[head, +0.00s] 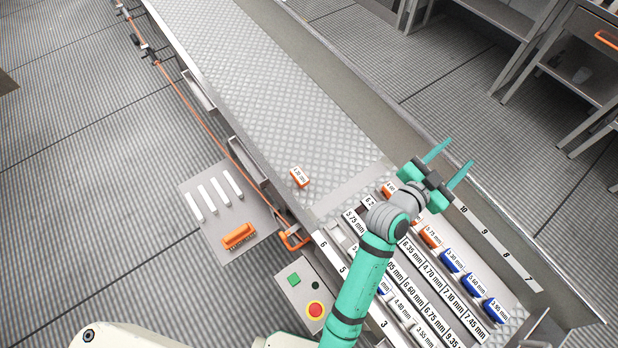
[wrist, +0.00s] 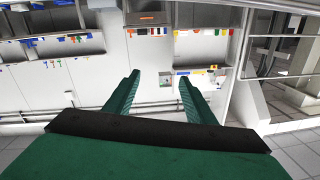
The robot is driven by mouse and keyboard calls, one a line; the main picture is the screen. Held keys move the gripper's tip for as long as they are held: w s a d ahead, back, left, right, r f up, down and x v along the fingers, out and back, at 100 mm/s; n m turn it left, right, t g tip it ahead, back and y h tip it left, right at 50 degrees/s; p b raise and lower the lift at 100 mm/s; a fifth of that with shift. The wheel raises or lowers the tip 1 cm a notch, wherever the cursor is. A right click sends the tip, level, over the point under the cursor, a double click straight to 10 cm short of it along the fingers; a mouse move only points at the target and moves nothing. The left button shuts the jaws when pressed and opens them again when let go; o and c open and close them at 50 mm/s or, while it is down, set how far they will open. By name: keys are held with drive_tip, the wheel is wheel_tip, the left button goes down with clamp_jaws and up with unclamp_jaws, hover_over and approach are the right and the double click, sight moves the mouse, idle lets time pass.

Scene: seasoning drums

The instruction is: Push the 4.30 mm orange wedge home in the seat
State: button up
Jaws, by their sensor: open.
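An orange wedge (head: 299,177) with a white label lies alone on the patterned metal deck, left of the labelled rack; its small print looks like 4.30 mm, but I cannot be sure. A second orange piece (head: 388,189) shows at the rack's upper end, partly hidden by my arm. My gripper (head: 459,153) is open and empty, raised over the upper right side of the rack, its fingers pointing up and right, away from both pieces. In the wrist view the open fingers (wrist: 158,80) have nothing between them. I cannot tell which slot is the seat.
The labelled rack (head: 411,262) holds rows of size strips, with orange wedges (head: 431,235) and blue wedges (head: 472,284) along its right side. A side plate (head: 214,233) carries white bars and an orange brush (head: 238,235). A red stop button (head: 315,309) sits nearby. The upper deck is clear.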

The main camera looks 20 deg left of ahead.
drive_tip(key=w+d+r+m+g+h, duration=0.1)
drive_tip(key=w+r+m+g+h, duration=0.15)
drive_tip(key=m, duration=0.35)
drive_tip(key=m+g+y, duration=1.1)
drive_tip(key=g+y, duration=0.1)
drive_tip(key=g, duration=0.1)
hover_over(299, 174)
wheel_tip(299, 174, down, 12)
drive_tip(key=shift+t, duration=0.25)
wheel_tip(299, 174, down, 11)
drive_tip(key=shift+d, duration=0.1)
drive_tip(key=c, duration=1.2)
